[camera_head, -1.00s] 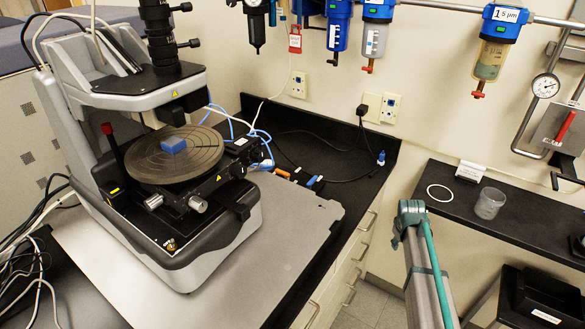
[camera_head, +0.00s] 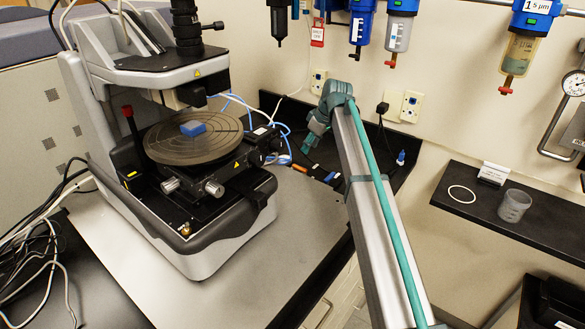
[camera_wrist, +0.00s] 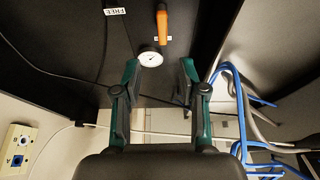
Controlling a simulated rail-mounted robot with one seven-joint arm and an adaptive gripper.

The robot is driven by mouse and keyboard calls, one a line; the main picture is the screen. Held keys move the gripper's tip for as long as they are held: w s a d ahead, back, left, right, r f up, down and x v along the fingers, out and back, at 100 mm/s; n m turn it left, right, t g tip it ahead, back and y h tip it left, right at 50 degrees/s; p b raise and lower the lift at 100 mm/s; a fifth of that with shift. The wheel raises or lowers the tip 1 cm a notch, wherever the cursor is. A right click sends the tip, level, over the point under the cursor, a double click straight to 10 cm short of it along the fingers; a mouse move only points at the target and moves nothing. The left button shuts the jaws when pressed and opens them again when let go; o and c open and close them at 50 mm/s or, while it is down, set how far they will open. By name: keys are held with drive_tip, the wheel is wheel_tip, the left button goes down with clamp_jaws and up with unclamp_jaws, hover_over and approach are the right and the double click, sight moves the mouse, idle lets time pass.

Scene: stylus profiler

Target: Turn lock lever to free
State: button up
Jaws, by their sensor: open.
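An orange lever handle (camera_wrist: 162,24) shows at the top of the wrist view, on a dark panel. A white label reading FREE (camera_wrist: 115,11), upside down, is left of it. My gripper (camera_wrist: 160,68) is open and empty, its two teal and black fingers pointing toward the lever and apart from it. In the head view, my gripper (camera_head: 314,132) is at the arm's end, behind and right of the profiler. A small orange part (camera_head: 299,168) below it there looks like the same lever. The lever's pivot is unclear.
Blue cables (camera_wrist: 238,95) run close on the right. The profiler (camera_head: 205,225) with its round stage stands left of my arm. Filter units (camera_head: 362,28) hang on the wall above.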

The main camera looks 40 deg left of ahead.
sight(297, 166)
drive_tip(key=p+x, duration=0.1)
drive_tip(key=x, duration=0.2)
drive_tip(key=p+x, duration=0.1)
drive_tip(key=x, duration=0.3)
drive_tip(key=p+x, duration=0.1)
drive_tip(key=x, duration=0.2)
drive_tip(key=shift+s+a+f, duration=0.15)
drive_tip(key=shift+s+a, duration=0.05)
drive_tip(key=shift+a, duration=0.2)
clamp_jaws()
